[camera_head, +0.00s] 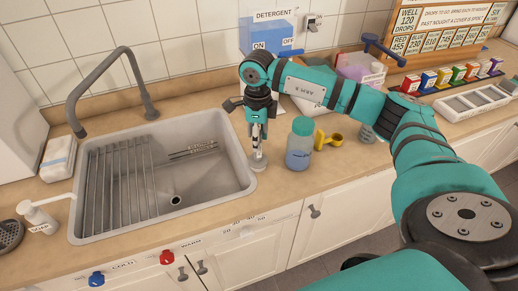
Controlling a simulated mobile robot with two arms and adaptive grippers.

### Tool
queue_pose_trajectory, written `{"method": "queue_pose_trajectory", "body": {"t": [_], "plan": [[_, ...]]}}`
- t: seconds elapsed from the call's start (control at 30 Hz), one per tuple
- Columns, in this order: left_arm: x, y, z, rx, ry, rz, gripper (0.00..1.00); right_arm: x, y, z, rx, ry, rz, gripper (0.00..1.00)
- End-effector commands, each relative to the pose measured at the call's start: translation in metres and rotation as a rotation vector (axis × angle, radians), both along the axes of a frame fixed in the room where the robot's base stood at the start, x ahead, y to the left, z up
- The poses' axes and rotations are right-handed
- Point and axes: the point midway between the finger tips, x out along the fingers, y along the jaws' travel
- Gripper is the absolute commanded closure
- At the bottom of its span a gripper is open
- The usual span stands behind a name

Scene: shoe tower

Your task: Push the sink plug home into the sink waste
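The sink waste (175,200) is a dark round hole in the floor of the grey sink (160,215), toward the front right of the basin. A small grey round piece that looks like the sink plug (258,163) stands on the counter just right of the sink's rim. My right gripper (257,146) points down directly above it, with its fingertips at or near its top. The fingers look close together, but the view is too small to show whether they grip it. My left gripper is not in view.
A blue-green bottle (299,147) stands just right of my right gripper, with a yellow scoop (328,141) beyond it. A drying rack (122,185) covers the basin's left part. The tap (110,75) arches over the back left. A soap dispenser (38,216) stands at left.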

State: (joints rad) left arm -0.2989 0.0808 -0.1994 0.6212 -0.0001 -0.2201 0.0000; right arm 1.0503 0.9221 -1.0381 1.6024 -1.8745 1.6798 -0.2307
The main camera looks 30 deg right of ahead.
Motion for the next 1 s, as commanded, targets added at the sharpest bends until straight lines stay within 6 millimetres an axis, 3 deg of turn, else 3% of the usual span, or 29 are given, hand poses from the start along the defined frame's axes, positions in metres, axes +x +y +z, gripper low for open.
{"method": "queue_pose_trajectory", "body": {"t": [0.03,0.27,1.0], "plan": [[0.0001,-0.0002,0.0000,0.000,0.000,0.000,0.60,0.0000,0.0001,0.0000,0.000,0.000,0.000,0.71],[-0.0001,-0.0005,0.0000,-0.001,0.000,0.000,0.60,0.0000,0.0001,0.0000,0.000,0.000,0.000,1.00],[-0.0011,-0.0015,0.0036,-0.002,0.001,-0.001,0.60,0.0002,0.0001,0.0075,0.001,-0.001,0.000,1.00]]}}
